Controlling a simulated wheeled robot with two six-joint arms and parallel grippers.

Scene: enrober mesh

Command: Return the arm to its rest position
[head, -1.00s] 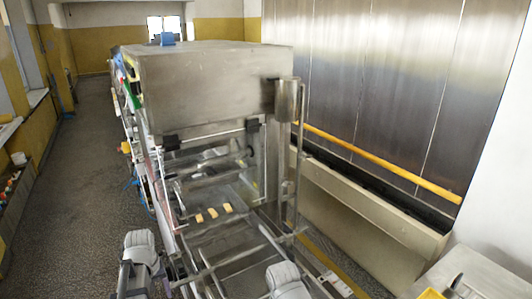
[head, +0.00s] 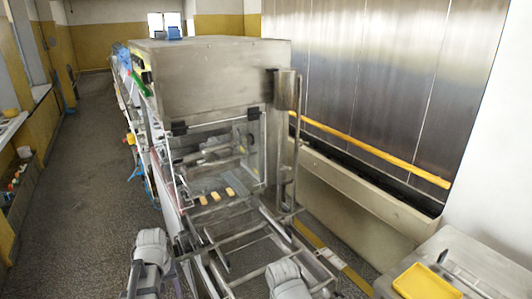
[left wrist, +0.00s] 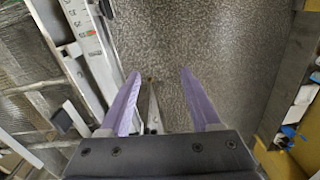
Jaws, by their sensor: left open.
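My left gripper (left wrist: 158,98) shows in the left wrist view with its two purple fingers apart and nothing between them. It points down over the speckled floor, beside the machine's frame. In the head view my left arm (head: 150,255) shows at the bottom, left of the machine, and my right arm (head: 287,280) shows at the bottom centre, in front of it. The right gripper's fingers do not show in any view. The enrober machine (head: 210,80) stands ahead with its steel hood and open frame.
A steel table (head: 470,255) with a yellow tray (head: 425,283) stands at the lower right. A beige trough (head: 360,205) and a yellow rail (head: 380,153) run along the right wall. The floor (head: 85,190) to the left is largely clear.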

